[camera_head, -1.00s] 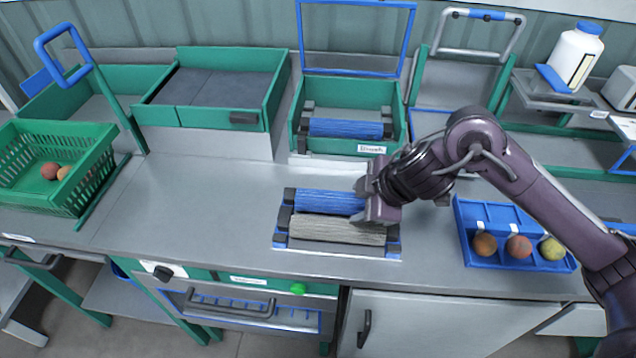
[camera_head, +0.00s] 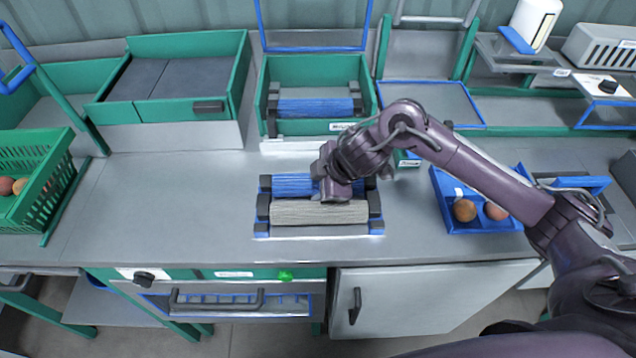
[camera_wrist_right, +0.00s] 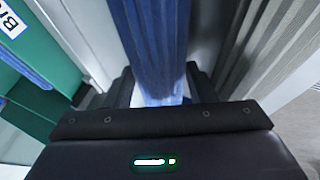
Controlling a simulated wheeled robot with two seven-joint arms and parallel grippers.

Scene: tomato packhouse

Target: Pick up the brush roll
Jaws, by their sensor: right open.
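A blue brush roll (camera_head: 292,184) and a grey brush roll (camera_head: 310,212) lie side by side in a low rack (camera_head: 262,229) on the bench, the blue one behind. My right gripper (camera_head: 328,187) is over the right part of these rolls and hides some of the blue one. In the right wrist view the blue roll (camera_wrist_right: 158,45) runs between the two open fingers (camera_wrist_right: 160,92), with the grey roll (camera_wrist_right: 278,45) to the right. I cannot tell whether the fingers touch it. Another blue roll (camera_head: 315,107) lies in a green box (camera_head: 318,72) behind. My left gripper is out of view.
A blue tray (camera_head: 486,226) with round fruit stands right of the rack, under my right arm. A green crate (camera_head: 32,180) with fruit is at the left. A green-sided grey bin (camera_head: 175,85) stands at the back left. The bench (camera_head: 165,195) left of the rack is clear.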

